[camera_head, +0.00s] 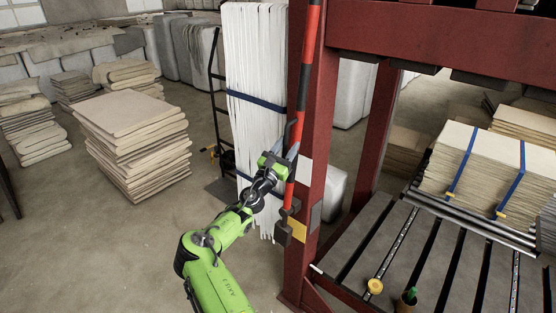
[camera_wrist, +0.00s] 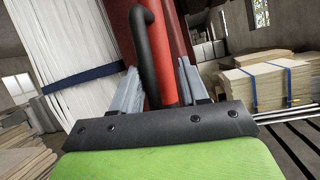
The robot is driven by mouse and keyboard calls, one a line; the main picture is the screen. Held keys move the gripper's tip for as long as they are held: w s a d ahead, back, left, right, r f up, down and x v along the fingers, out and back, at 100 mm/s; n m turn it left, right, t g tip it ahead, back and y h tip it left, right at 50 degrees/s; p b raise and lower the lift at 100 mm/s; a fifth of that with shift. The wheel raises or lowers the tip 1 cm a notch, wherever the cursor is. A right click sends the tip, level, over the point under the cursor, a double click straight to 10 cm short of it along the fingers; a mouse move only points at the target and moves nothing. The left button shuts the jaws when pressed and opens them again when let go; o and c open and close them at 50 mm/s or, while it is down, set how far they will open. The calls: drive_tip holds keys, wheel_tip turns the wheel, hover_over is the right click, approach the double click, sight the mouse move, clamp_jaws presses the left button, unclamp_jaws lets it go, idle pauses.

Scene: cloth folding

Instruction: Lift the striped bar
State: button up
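The striped bar (camera_head: 311,61) is a long red and black pole standing nearly upright along the red frame post in the head view. Its lower end is near a dark bracket on the post. In the wrist view the red bar (camera_wrist: 169,70) and a black curved piece (camera_wrist: 146,50) lie between my two grey fingers. My gripper (camera_head: 289,157) is at the lower half of the bar, and it also shows in the wrist view (camera_wrist: 160,85). The fingers stand apart, one on each side; whether they press on the bar is not clear.
A red steel frame post (camera_head: 320,130) stands just right of the bar. White hanging strips (camera_head: 255,60) with blue bands are close behind on the left. A slatted roller table (camera_head: 385,240) holds strapped stacks (camera_head: 480,170). Folded stacks (camera_head: 130,140) stand on the floor at left.

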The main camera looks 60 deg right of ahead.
drive_tip(key=b+v, duration=0.2)
drive_tip(key=v, duration=1.3)
drive_tip(key=shift+b, duration=0.3)
